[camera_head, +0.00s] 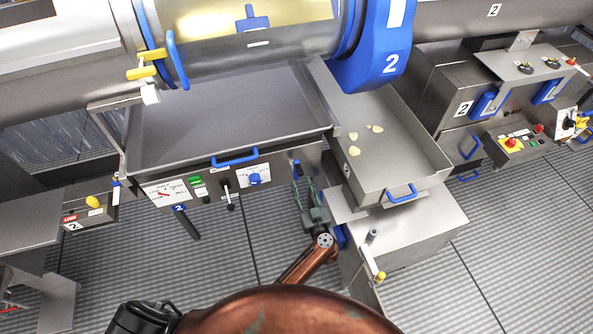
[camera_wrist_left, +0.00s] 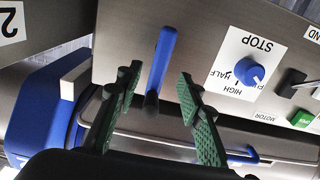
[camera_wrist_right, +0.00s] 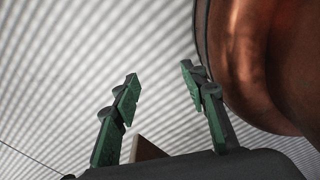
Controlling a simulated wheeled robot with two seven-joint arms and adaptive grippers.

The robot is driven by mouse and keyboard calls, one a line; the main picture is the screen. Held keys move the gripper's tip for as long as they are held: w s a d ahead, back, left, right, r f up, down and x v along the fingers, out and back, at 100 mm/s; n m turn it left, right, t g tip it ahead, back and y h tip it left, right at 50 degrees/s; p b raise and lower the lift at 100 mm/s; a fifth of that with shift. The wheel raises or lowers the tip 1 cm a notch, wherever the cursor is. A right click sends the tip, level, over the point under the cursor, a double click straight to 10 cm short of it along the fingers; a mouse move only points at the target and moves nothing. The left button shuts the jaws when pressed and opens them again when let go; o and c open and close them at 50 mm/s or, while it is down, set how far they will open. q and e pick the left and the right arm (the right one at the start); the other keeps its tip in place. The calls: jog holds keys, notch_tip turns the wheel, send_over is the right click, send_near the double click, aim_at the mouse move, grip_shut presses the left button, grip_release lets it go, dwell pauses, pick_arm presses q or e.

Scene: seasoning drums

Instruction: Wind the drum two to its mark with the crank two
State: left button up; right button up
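My left gripper (camera_head: 306,188) is open by the panel's right end. In the left wrist view, a blue lever (camera_wrist_left: 163,55) on a dark stub shows between and beyond its fingers, not gripped. My right gripper (camera_wrist_right: 155,75) is open and empty above the floor, outside the head view.
A control panel (camera_head: 215,180) with a blue knob (camera_head: 254,179) and green buttons adjoins the lever. A tray (camera_head: 375,130) with a few pale pieces lies right of the drum. A metal box (camera_head: 430,225) stands below the tray. The ridged floor has free room in front.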

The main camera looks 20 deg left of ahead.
pick_arm(q)
jog(key=b+x, duration=0.1)
jog(key=x, duration=0.6)
jog(key=shift+w+a, duration=0.15)
jog(key=shift+w, duration=0.1)
pick_arm(e)
jog(key=shift+s+d+f, duration=0.15)
jog(key=shift+s+f, duration=0.6)
jog(key=shift+s, duration=0.1)
pick_arm(q)
jog(key=shift+c, duration=0.2)
grip_shut()
pick_arm(e)
jog(key=shift+w+a, duration=0.2)
